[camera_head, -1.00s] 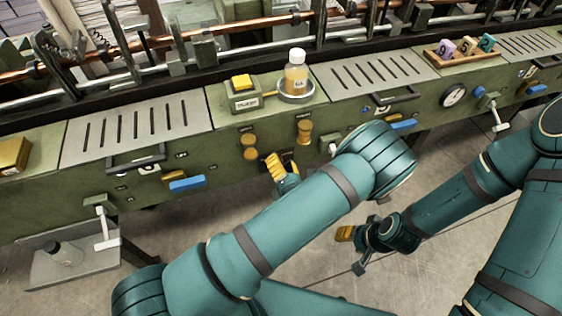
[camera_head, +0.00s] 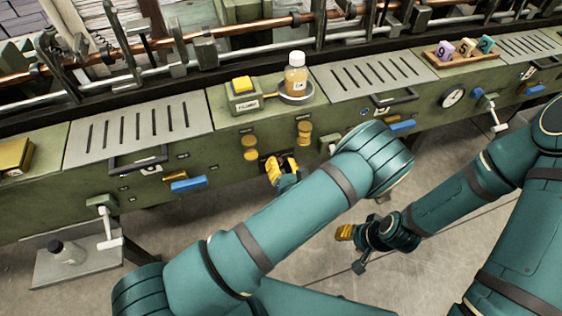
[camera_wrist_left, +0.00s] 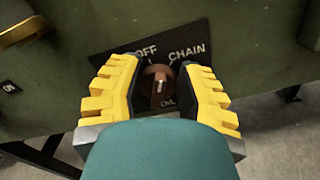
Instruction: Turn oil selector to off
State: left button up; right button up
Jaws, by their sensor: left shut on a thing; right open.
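The oil selector (camera_wrist_left: 157,88) is a brown round knob with a pale mark, on a dark plate on the green front panel. The plate's labels read OFF, CHAIN and, partly covered, OIL. The pale mark points roughly upward, toward the OFF and CHAIN side; its exact setting I cannot tell. My left gripper (camera_wrist_left: 160,92) has its yellow fingers on both sides of the knob, shut on it. In the head view the left gripper (camera_head: 282,165) is at the panel front and hides the knob. My right gripper (camera_head: 348,248) is open and empty, lower right.
A bottle (camera_head: 296,76) stands on a round plate on the console, right of a yellow button (camera_head: 243,83). Two brass knobs (camera_head: 304,131) sit on the panel above the left gripper. A blue handle (camera_head: 188,184) is to its left.

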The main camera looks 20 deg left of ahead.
pick_arm(q)
jog(key=n, duration=0.5)
jog(key=shift+s+a+r, duration=0.1)
jog(key=shift+a+r, duration=0.05)
jog(key=shift+a, duration=0.1)
dwell(0.3)
jog(key=o, duration=1.2)
jog(key=v, duration=1.2)
jog(key=shift+a+n, duration=0.1)
jog(key=shift+n, duration=0.2)
